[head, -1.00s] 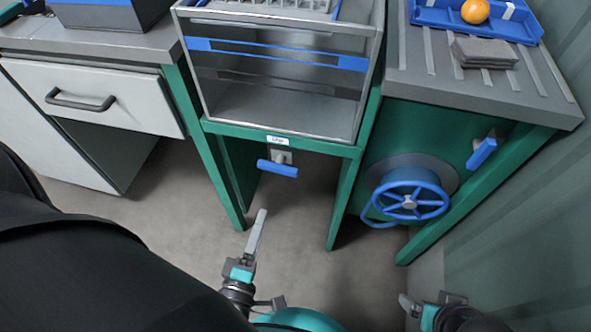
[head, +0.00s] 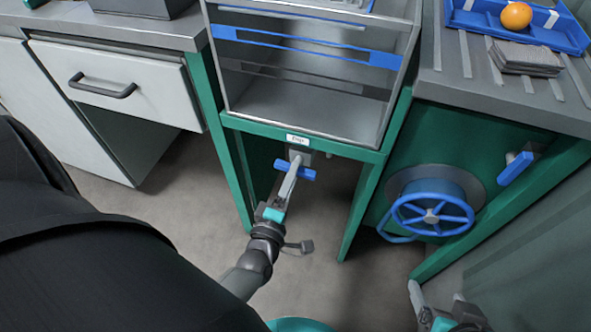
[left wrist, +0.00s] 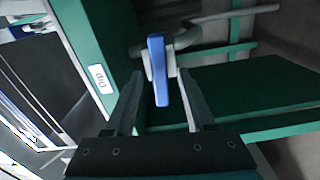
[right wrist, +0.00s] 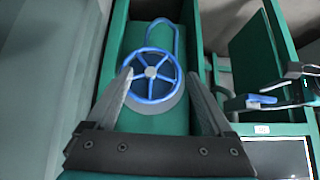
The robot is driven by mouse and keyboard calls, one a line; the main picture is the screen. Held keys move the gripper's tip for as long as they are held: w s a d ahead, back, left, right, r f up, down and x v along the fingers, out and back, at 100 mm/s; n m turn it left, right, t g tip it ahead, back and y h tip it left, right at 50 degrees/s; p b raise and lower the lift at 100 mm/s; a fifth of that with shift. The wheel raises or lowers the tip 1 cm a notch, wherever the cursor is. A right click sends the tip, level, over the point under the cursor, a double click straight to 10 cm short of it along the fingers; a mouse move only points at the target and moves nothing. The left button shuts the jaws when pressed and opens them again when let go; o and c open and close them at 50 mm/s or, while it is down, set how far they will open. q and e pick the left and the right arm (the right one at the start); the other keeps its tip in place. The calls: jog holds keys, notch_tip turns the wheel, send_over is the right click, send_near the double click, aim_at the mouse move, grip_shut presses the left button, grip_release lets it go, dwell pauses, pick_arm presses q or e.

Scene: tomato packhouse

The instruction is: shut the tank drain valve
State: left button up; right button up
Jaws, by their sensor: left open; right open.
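The tank (head: 310,75) is a clear-sided box on a green frame, with a small white label (head: 298,139) on its front rail; in the left wrist view the label (left wrist: 99,79) reads "Dip". Below the rail is the drain valve, whose blue lever (head: 308,174) lies crosswise to the left-right of the head view. My left gripper (head: 290,172) is open at the lever. In the left wrist view the lever (left wrist: 158,72) stands between the open fingers, with gaps visible on both sides. My right gripper (right wrist: 158,74) is open and empty, facing a blue handwheel (right wrist: 152,72).
Right of the tank stands a green cabinet with the blue handwheel (head: 432,214) and another blue lever (head: 516,168). An orange fruit (head: 515,15) lies in a blue tray (head: 545,38) above. A drawer (head: 115,83) is on the left. Green frame legs flank the valve.

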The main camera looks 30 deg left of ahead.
pick_arm(q)
jog(key=shift+b+x, duration=0.35)
jog(key=shift+x, duration=1.15)
pick_arm(e)
jog(key=shift+w+a+t+y, duration=0.2)
jog(key=shift+w+a+t, duration=0.2)
jog(key=shift+a, duration=0.1)
jog(key=shift+w+a+t+y, duration=0.25)
jog(key=shift+a+t, duration=0.15)
jog(key=shift+a, duration=0.1)
pick_arm(q)
grip_shut()
